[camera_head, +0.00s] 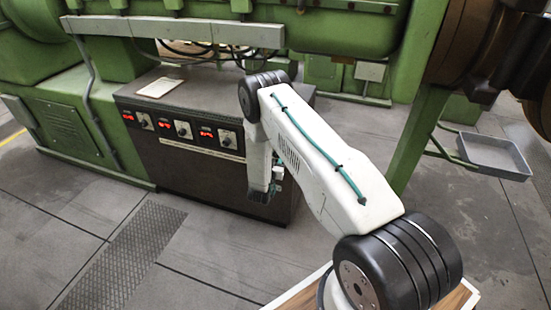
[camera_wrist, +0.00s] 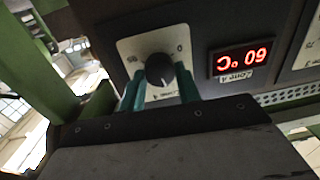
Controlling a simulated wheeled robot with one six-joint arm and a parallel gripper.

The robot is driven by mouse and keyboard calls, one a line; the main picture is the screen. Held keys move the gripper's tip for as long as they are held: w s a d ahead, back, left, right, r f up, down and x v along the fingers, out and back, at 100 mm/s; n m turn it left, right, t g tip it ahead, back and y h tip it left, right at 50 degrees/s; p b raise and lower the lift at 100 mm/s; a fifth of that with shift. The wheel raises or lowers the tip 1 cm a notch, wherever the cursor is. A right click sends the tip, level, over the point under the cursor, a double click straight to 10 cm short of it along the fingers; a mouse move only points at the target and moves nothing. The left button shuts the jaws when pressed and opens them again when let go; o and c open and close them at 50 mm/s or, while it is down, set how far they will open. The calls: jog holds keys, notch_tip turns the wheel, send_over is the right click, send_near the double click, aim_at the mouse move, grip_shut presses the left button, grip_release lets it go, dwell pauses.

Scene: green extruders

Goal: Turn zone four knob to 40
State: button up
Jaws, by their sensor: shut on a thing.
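The zone four knob (camera_wrist: 159,70) is a black round knob on a pale plate (camera_wrist: 135,48) in the wrist view, where the panel appears upside down. My gripper (camera_wrist: 160,82) has its teal fingers on either side of the knob and is shut on it. The red display (camera_wrist: 241,59) beside it, above a "Zone 4" label (camera_wrist: 236,78), reads 60 °C when turned upright. The knob's pointer is too dark to read. In the head view, my gripper (camera_head: 265,190) is at the right part of the control cabinet's front, and the arm hides the zone four knob.
The dark control cabinet (camera_head: 190,172) carries several other knobs and red displays to the left. A paper (camera_head: 159,87) lies on its top. Green machinery (camera_head: 60,118) stands left and behind. A grey tray (camera_head: 495,154) juts out at right. The floor in front is clear.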

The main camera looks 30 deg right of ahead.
jog(key=n, duration=0.4)
jog(key=shift+w+a+n, duration=0.1)
jog(key=shift+n, duration=2.6)
jog(key=o, duration=1)
jog(key=shift+a, duration=0.1)
jog(key=v, duration=0.7)
jog(key=shift+s+a+r, duration=0.1)
jog(key=shift+s+a, duration=0.1)
jog(key=shift+a, duration=0.1)
